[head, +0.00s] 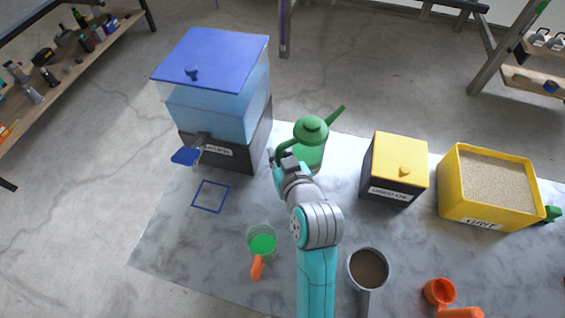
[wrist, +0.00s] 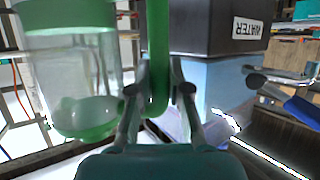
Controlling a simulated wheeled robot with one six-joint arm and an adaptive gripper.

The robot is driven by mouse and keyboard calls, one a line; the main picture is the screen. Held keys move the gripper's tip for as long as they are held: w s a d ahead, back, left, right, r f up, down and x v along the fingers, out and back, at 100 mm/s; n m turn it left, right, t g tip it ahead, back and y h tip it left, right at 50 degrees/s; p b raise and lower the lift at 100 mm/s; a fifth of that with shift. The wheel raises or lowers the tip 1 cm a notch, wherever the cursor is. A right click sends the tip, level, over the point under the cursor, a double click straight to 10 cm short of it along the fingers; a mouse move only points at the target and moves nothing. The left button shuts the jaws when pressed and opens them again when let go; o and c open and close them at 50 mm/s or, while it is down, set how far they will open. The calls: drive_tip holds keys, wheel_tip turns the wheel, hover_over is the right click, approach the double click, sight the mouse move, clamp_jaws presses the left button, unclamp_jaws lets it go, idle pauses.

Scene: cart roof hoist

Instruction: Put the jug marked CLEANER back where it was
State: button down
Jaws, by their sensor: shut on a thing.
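The green-lidded jug (head: 311,132) has a clear body, a green spout pointing up and right, and a green handle on its left side. It looks upright near the back edge of the marble table, right of the water dispenser. No CLEANER mark shows on it in either view. My gripper (head: 278,158) is shut on the jug's handle. In the wrist view the handle (wrist: 158,60) stands between the two fingers, and the jug's clear body (wrist: 75,75) fills the left. I cannot tell whether its base touches the table.
The blue-lidded dispenser (head: 208,95), labelled WATER, stands left, with a blue outlined square (head: 210,196) before it. A yellow-lidded box (head: 400,155) and a yellow GRIT tub (head: 462,208) stand right. A cup of green liquid (head: 262,243), a brown-filled mug (head: 368,268) and orange scoop (head: 440,292) are nearer.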

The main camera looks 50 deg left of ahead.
drive_tip(key=shift+f, duration=2.35)
drive_tip(key=c, duration=1.1)
unclamp_jaws()
drive_tip(key=v, duration=1.2)
